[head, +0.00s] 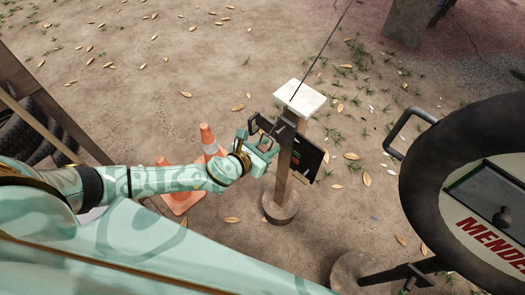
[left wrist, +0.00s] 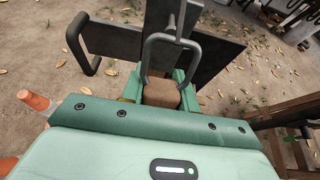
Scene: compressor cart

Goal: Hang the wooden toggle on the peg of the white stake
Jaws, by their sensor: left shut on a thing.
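The white stake (head: 302,97) stands upright with a pale square top on a brown post and a round foot. A dark plate is fixed across its upper part. My left gripper (head: 262,146) is at the near left side of the post, just below the white top. In the left wrist view it is shut on a brown block, the wooden toggle (left wrist: 161,94). A grey loop (left wrist: 146,57) rises from the toggle in front of the dark plate (left wrist: 215,55). I cannot tell whether the loop is around the peg or only in front of it. My right gripper is out of view.
Orange cones (head: 207,140) stand left of the stake, close to my left forearm. Open dirt lies behind the stake.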

